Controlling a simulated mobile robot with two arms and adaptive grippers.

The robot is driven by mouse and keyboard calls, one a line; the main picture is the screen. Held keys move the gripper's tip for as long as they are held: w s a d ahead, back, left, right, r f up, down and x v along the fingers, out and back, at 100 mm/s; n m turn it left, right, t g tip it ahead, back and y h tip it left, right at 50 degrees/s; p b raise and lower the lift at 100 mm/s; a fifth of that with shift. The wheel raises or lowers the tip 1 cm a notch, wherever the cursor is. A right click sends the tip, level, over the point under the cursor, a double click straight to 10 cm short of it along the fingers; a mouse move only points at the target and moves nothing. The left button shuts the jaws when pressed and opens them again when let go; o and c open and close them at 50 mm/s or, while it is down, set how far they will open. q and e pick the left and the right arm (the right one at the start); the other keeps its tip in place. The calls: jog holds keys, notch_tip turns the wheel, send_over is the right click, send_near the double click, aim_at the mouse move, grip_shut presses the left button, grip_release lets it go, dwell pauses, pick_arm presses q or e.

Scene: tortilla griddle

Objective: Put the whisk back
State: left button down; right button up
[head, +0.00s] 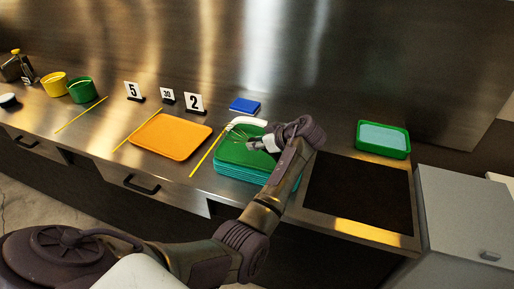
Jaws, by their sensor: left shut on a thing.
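My left gripper (264,143) is over the stack of green trays (240,165), near its back right. It is shut on what looks like the whisk (243,139), whose thin light wires point left over the top tray. The gripper and wrist partly hide it, and I cannot tell if it touches the tray. A white curved piece (246,121) shows just behind; I cannot tell what it belongs to. My right gripper is not in view.
An orange tray (170,136) lies left of the stack, between yellow sticks. Number signs (194,103) and a blue block (244,105) stand behind. A dark griddle plate (358,194) and a green container (383,139) are right. Yellow (54,85) and green (81,91) pots stand far left.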

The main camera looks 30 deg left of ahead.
pick_arm(q)
notch_tip(320, 180, down, 3)
jog(key=shift+d+f+p, duration=0.1)
jog(key=shift+p, duration=0.65)
jog(key=shift+f, duration=0.45)
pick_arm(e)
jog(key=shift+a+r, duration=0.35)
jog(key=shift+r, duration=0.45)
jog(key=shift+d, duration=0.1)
pick_arm(q)
jog(key=shift+f, duration=0.15)
jog(key=c, duration=0.9)
grip_release()
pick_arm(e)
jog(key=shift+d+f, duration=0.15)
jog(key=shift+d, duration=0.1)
pick_arm(q)
jog(key=shift+r, duration=0.2)
